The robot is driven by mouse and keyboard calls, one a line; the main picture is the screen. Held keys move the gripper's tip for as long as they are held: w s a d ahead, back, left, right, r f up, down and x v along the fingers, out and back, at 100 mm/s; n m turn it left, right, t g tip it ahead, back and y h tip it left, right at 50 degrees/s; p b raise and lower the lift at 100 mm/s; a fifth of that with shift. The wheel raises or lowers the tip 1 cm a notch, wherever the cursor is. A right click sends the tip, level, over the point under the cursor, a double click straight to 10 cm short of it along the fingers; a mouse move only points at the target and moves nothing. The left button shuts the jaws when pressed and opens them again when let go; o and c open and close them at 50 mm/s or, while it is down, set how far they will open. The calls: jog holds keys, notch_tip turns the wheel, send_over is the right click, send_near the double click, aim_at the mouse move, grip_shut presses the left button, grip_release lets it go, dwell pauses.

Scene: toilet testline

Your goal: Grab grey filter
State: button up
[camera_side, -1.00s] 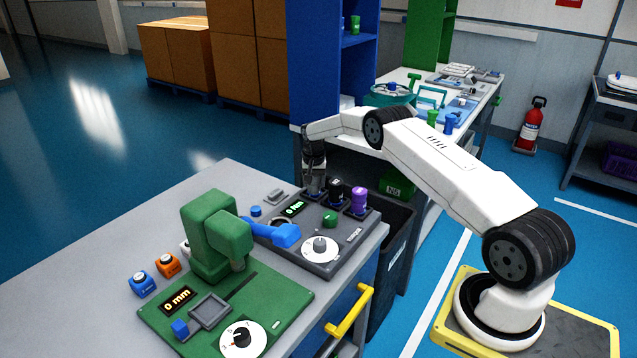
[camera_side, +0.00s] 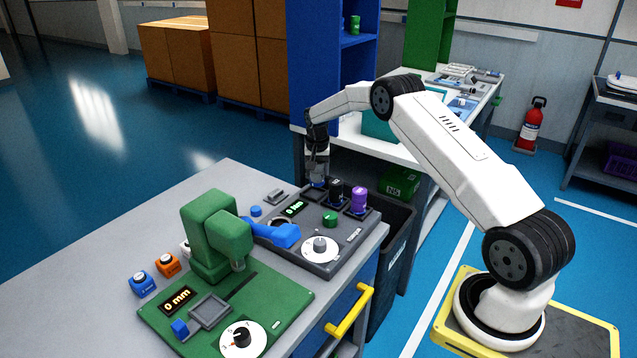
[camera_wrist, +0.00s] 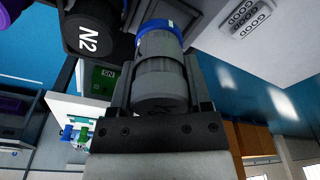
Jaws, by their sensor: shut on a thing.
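The grey filter (camera_wrist: 162,72) is a ribbed grey cylinder with a blue band at one end. In the wrist view it lies between the two fingers of my gripper (camera_wrist: 160,60), which is shut on it. In the side view my gripper (camera_side: 318,170) points down at the back of the grey test station (camera_side: 350,238). The blue end of the filter (camera_side: 318,184) shows just under the fingertips; the rest is mostly hidden. I cannot tell whether it is fully clear of the station.
A black filter (camera_side: 336,193) marked N2 in the wrist view (camera_wrist: 88,36) stands close beside my gripper, with a purple filter (camera_side: 359,199) to its right. A green press (camera_side: 210,235) with a blue arm stands to the left. A dark bin (camera_side: 395,240) sits right of the bench.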

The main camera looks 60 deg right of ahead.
jog(key=s+a+r, duration=0.5)
jog(key=s+r, duration=0.2)
jog(key=s, duration=0.4)
jog(key=shift+r, duration=0.3)
dwell(0.5)
